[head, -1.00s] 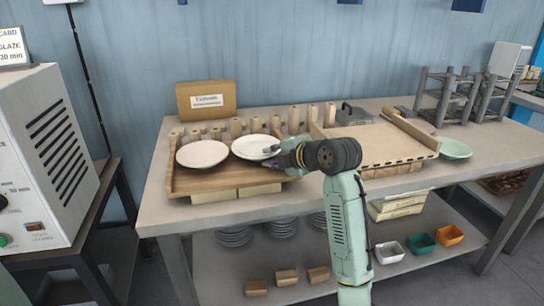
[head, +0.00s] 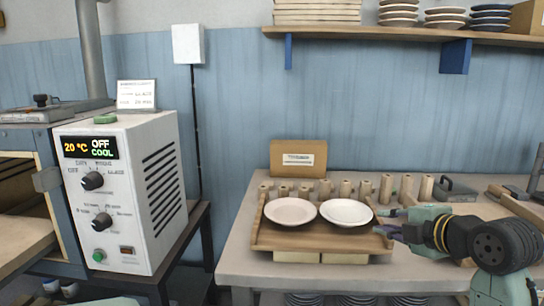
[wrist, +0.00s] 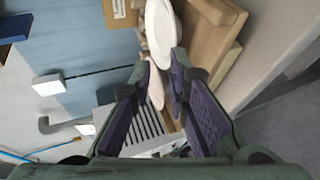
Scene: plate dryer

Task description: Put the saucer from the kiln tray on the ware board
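A white saucer (head: 346,212) lies flat on the right part of a wooden board with raised side rails (head: 315,243); a pinkish plate (head: 290,211) lies left of it. I cannot tell for sure which support is the ware board and which the kiln tray. My gripper (head: 386,224) is just right of the white saucer, with a gap between its fingertips and nothing held. In the wrist view, the fingers (wrist: 164,70) stand apart; the white saucer (wrist: 160,28) is beyond their tips and the pinkish plate (wrist: 156,90) shows between them.
Small clay cylinders (head: 346,188) and a cardboard box (head: 298,158) stand behind the board. A control box (head: 120,195) and an open chamber (head: 20,195) are at left. A shelf (head: 410,33) with stacked plates hangs above.

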